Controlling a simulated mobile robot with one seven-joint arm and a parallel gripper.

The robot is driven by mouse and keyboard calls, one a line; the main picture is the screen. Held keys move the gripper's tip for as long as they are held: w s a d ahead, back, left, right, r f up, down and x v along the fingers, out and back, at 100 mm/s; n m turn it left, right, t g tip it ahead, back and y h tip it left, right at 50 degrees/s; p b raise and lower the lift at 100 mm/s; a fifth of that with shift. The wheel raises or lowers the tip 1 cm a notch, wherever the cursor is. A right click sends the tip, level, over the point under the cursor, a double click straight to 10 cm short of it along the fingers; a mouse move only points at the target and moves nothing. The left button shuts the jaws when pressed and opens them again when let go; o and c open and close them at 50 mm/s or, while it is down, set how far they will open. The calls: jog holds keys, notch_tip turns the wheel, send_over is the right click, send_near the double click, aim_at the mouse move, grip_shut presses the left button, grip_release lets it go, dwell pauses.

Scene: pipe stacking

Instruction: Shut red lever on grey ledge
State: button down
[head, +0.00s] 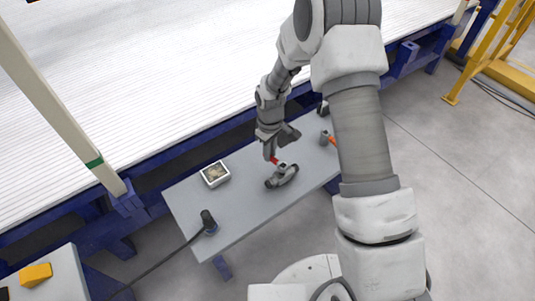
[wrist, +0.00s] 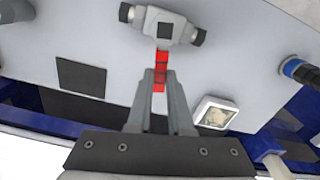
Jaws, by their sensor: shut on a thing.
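The red lever (wrist: 162,62) is a short straight bar fixed to a grey valve body (wrist: 165,27) with dark ends, in the wrist view. My gripper (wrist: 160,78) has its two fingers on either side of the lever's outer part and is shut on it. In the head view the grey valve (head: 282,176) lies on the grey ledge (head: 245,208). A small bit of the red lever (head: 275,161) shows just below my gripper (head: 270,154). The fingers hide part of the lever.
A white square box (head: 215,174) with something pale inside stands left of the valve. A dark cylindrical fitting with a cable (head: 208,221) is near the ledge's front left. An orange-handled item (head: 328,138) lies at the right end. The ledge's front middle is clear.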

jog(key=shift+w+d+m, duration=0.2)
jog(key=shift+d+m, duration=0.05)
jog(key=shift+m, duration=0.35)
jog(key=shift+w+d+m, duration=0.2)
jog(key=shift+m, duration=0.4)
jog(key=c, duration=0.8)
grip_release()
notch_tip(320, 180, up, 18)
jog(key=p, duration=0.5)
jog(key=shift+f, duration=0.25)
